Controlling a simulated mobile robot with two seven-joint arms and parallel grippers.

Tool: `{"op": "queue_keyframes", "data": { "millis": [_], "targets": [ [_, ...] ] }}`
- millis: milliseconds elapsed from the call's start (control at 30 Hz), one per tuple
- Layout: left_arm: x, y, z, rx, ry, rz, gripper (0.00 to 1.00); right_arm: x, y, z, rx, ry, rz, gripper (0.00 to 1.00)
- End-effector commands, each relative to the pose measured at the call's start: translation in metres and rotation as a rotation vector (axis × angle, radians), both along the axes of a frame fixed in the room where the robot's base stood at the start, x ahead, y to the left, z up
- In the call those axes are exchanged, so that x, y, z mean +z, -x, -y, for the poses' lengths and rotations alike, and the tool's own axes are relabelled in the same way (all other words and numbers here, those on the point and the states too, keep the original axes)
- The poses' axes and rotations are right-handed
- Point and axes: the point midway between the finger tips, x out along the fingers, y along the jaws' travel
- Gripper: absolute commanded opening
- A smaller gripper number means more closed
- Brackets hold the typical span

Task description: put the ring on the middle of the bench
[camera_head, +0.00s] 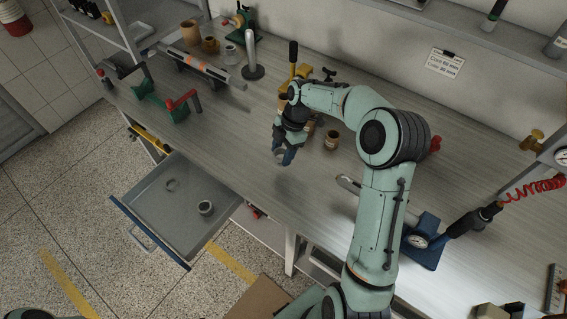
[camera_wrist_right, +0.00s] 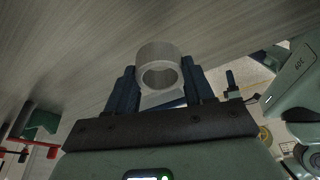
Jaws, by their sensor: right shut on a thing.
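A short, thick grey ring (camera_wrist_right: 158,54) is between the two dark blue fingers of my right gripper (camera_wrist_right: 160,82) in the right wrist view, its round opening facing the camera. In the head view my right gripper (camera_head: 284,154) is over the bench (camera_head: 262,185), near its front edge and right of the open drawer. The ring is mostly hidden by the fingers there. I cannot tell whether the ring touches the bench top. My left gripper is not in view.

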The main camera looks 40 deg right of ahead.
Motion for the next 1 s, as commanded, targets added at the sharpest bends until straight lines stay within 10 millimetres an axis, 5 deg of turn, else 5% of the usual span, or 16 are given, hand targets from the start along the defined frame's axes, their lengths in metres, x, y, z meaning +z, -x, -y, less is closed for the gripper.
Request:
{"op": "queue_keyframes", "data": {
  "millis": [500,900,933,1000],
  "targets": [
    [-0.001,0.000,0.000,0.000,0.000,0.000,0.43,-0.058,0.000,0.000,-0.001,-0.001,-0.001,0.23],
    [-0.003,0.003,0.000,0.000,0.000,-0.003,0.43,-0.065,0.000,0.000,-0.001,0.000,0.001,0.23],
    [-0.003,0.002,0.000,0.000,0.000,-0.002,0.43,-0.064,0.000,0.000,0.000,0.000,0.001,0.62],
    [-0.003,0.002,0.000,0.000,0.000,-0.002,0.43,-0.064,0.000,0.000,0.000,0.000,0.001,0.78]
  ]
}}
